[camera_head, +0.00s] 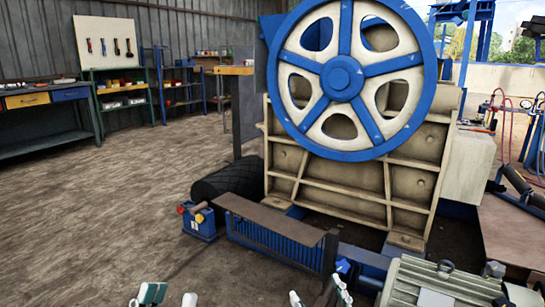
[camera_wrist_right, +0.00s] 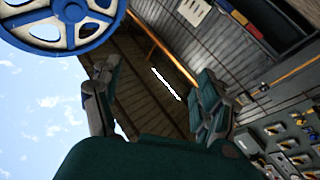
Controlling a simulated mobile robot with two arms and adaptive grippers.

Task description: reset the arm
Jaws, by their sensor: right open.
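My left gripper (camera_head: 169,296) shows at the bottom edge of the head view, left of centre. Its two fingertips stand apart with bare floor between them. My right gripper (camera_head: 319,296) is at the bottom edge, right of centre, in front of the blue spring rack. Its fingertips are apart too. In the right wrist view my right gripper (camera_wrist_right: 158,88) is open, with nothing between its dark green fingers. Both arms are mostly below the head view's frame.
The jaw crusher (camera_head: 350,175) with its blue-rimmed flywheel (camera_head: 343,79) fills the centre right. A grey motor (camera_head: 435,285) is close at lower right. A workbench (camera_head: 45,110) is far left; open floor lies between.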

